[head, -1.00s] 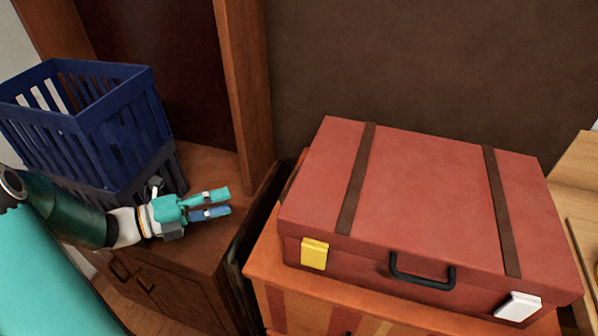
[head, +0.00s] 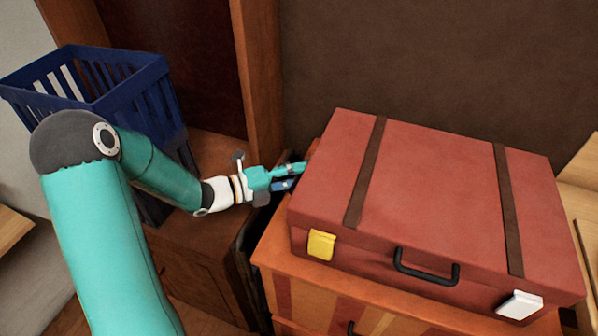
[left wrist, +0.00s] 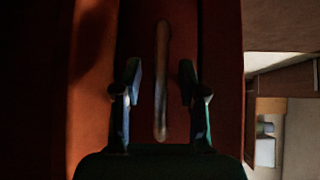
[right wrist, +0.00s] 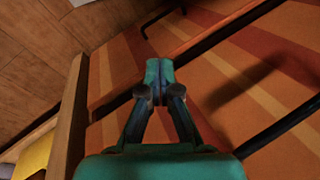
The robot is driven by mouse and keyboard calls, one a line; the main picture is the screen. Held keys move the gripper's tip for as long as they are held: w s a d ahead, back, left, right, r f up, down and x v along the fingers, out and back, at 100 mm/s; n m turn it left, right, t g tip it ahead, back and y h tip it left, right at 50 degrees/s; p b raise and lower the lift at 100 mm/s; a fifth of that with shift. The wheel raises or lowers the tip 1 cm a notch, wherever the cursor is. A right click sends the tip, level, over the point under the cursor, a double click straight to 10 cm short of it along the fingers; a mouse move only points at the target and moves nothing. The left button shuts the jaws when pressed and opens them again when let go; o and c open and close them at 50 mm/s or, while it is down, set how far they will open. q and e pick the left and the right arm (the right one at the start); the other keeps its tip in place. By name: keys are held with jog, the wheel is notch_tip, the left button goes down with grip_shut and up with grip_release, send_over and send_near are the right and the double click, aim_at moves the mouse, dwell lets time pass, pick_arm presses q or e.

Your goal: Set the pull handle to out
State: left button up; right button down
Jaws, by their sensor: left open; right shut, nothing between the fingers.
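The red suitcase (head: 430,190) lies flat on the orange striped dresser (head: 275,262). Its black carry handle (head: 427,268) is on the front side. My left gripper (head: 297,175) is at the suitcase's left side, its fingertips partly hidden there. In the left wrist view, my open left gripper (left wrist: 160,90) has a slim pale-brown bar (left wrist: 161,80) between its fingers, apparently the pull handle, in front of a dark red surface. I cannot tell whether the fingers touch it. My right gripper (right wrist: 158,75) is shut and empty, in front of the orange striped surface (right wrist: 225,60).
A blue crate (head: 105,95) stands at the left on a brown cabinet (head: 200,255). A wooden post (head: 257,80) rises behind my left gripper. The suitcase top is clear.

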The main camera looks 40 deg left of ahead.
pick_arm(q)
jog(key=shift+w+d+f, duration=0.1)
jog(key=shift+w+d, duration=0.15)
jog(key=shift+w, duration=0.2)
jog(key=shift+s, duration=0.1)
grip_shut()
